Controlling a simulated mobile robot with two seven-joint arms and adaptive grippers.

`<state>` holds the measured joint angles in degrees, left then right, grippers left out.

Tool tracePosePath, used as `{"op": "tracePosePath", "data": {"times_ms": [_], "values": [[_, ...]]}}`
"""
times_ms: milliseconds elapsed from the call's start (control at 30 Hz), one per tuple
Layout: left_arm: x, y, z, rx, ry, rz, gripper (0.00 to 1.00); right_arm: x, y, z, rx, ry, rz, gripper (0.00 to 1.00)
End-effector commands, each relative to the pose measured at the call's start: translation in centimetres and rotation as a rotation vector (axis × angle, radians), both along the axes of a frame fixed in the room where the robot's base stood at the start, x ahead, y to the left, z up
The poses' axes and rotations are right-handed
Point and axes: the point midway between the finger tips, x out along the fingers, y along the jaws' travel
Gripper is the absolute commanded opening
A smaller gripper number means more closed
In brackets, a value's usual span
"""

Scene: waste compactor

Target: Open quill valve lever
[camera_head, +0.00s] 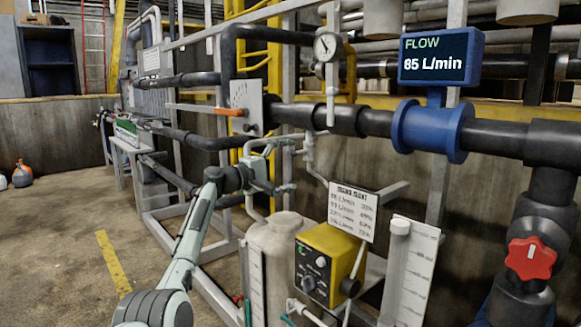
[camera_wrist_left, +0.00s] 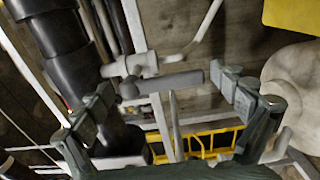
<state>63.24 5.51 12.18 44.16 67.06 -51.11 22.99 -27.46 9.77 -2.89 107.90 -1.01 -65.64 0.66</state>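The wrist view shows a grey lever (camera_wrist_left: 172,82) on a small white pipe fitting (camera_wrist_left: 138,66); it appears to be the quill valve lever. My left gripper (camera_wrist_left: 163,88) is open, with one finger on each side of the lever. A gap shows between the right finger and the lever's end; whether the left finger touches is unclear. In the head view, my left gripper (camera_head: 264,166) is at the thin white piping below the large black pipe. There the lever is small and hard to tell from the gripper. My right gripper is in neither view.
A long orange-handled lever (camera_head: 205,109) with a scale plate is above my left gripper. A blue flow meter (camera_head: 432,128) reads 85 L/min. A red knob (camera_head: 531,258) is far right.

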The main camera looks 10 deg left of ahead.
Motion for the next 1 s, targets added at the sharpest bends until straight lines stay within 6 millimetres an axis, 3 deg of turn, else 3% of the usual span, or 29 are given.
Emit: {"op": "tracePosePath", "data": {"times_ms": [433, 800, 1000], "values": [[-0.9, 0.8, -0.2, 0.003, -0.001, 0.001, 0.98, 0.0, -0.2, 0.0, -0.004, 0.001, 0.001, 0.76], [-6.8, 5.1, -0.2, 0.005, 0.0, 0.003, 0.98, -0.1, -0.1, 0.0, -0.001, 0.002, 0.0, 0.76], [-9.1, 6.7, -0.2, 0.003, 0.0, 0.001, 0.98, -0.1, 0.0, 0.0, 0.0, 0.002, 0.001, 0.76]]}}
